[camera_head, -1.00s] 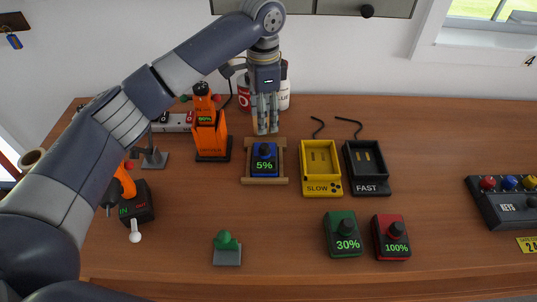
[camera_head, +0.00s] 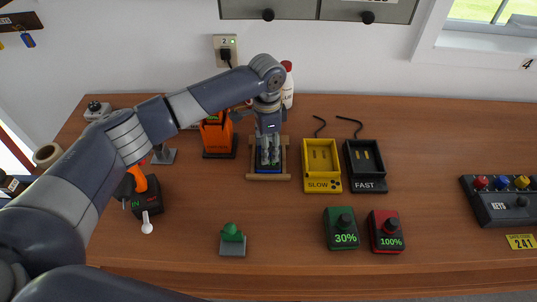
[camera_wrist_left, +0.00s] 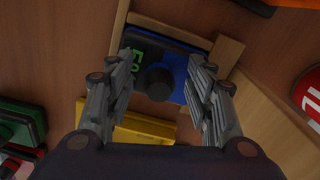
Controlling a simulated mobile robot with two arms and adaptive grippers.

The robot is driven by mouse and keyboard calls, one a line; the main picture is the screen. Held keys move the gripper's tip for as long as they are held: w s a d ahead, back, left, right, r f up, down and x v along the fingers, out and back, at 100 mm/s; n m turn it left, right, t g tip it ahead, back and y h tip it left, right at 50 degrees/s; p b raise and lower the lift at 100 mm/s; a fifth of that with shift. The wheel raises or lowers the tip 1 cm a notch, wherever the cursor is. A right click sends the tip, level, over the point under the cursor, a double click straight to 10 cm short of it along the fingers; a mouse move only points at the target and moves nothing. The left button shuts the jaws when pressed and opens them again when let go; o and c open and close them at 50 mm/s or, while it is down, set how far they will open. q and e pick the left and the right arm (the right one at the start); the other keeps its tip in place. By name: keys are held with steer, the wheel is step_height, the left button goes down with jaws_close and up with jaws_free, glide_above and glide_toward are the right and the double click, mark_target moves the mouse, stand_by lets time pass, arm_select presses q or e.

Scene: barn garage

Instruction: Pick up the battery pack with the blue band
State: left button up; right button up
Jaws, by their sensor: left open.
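The battery pack with the blue band (camera_head: 264,175) sits in a wooden cradle (camera_head: 284,178) on the bench, mostly hidden behind my gripper in the head view. In the left wrist view the pack (camera_wrist_left: 178,68) shows its blue face, a round dark knob (camera_wrist_left: 159,84) and part of a green readout. My left gripper (camera_head: 270,161) points down over the pack. In the left wrist view its open fingers (camera_wrist_left: 163,72) stand on either side of the knob, with gaps to it. Whether the fingertips touch the pack's top I cannot tell. My right gripper is out of view.
A yellow SLOW charger (camera_head: 322,186) and a black FAST charger (camera_head: 368,184) stand right of the cradle. Green 30% (camera_head: 341,241) and red 100% (camera_head: 387,244) packs lie in front. An orange device (camera_head: 217,140) stands close left.

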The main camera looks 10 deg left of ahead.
arm_select(q)
steer(key=c, duration=0.4)
jaws_close()
steer(key=shift+r, duration=0.1)
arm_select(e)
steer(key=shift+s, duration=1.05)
